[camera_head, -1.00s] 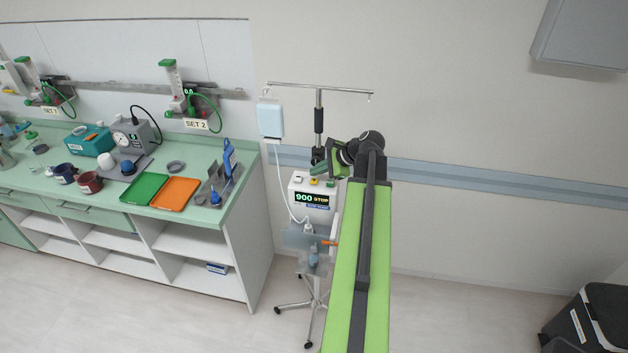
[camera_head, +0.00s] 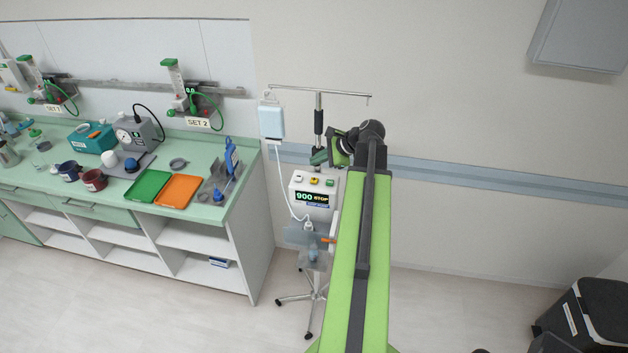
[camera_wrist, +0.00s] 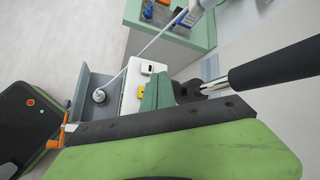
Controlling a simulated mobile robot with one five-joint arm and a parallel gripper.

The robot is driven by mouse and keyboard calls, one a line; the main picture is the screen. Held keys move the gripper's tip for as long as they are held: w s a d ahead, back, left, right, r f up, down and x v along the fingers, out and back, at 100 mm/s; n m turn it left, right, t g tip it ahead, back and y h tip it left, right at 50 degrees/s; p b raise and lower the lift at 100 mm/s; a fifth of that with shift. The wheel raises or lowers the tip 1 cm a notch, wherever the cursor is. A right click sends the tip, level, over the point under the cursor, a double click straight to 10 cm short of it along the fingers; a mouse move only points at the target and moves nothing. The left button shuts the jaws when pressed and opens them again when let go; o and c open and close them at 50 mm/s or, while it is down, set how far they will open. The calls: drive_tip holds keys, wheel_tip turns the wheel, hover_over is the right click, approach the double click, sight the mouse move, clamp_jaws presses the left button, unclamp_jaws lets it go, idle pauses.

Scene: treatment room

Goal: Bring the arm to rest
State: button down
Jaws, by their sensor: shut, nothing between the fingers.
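My arm (camera_head: 372,220) reaches forward, green with a dark strip, from the bottom of the head view up to its wrist joint. My gripper (camera_head: 319,158) is at its far end, just above the white infusion pump on the stand. It is shut and holds nothing. The wrist view shows my gripper's green fingers (camera_wrist: 163,93) over the white pump top (camera_wrist: 130,100), beside a yellow button. I cannot tell the exact gap between fingers and pump.
The pump (camera_head: 311,197) shows "900 STOP". Its stand carries a crossbar (camera_head: 320,90) and a hanging bag (camera_head: 271,122). A green counter (camera_head: 130,215) with trays stands left. A dark bin (camera_head: 590,315) is at lower right. Floor right of my arm is mostly clear.

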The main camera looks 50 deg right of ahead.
drive_tip(key=w+a+f+n+g+y+b, duration=0.1)
drive_tip(key=w+a+f+n+b, duration=0.1)
drive_tip(key=w+a, duration=0.4)
drive_tip(key=w+a+f+n+y+b, duration=0.1)
drive_tip(key=w+a+f+b, duration=0.25)
drive_tip(key=a, duration=0.55)
drive_tip(key=w+a+f+n+g+y+b, duration=0.1)
drive_tip(key=w+a+f+n+g+b, duration=0.15)
drive_tip(key=a, duration=0.75)
drive_tip(key=w+a+f+n+g+b, duration=0.1)
drive_tip(key=w+a+f+n, duration=0.2)
drive_tip(key=a, duration=0.7)
drive_tip(key=s+a+f+n+g+h+b, duration=0.1)
drive_tip(key=s+a+f+n+g+b, duration=0.15)
drive_tip(key=s+a+f+n, duration=0.4)
drive_tip(key=s+a+f+n+g+h+b, duration=0.1)
drive_tip(key=a+f+n+b, duration=0.15)
drive_tip(key=a, duration=0.75)
drive_tip(key=s+d+f+n+g+h, duration=0.1)
drive_tip(key=s+d+n+h, duration=0.2)
drive_tip(key=n, duration=0.4)
drive_tip(key=shift+s+d, duration=0.65)
drive_tip(key=shift+d, duration=0.15)
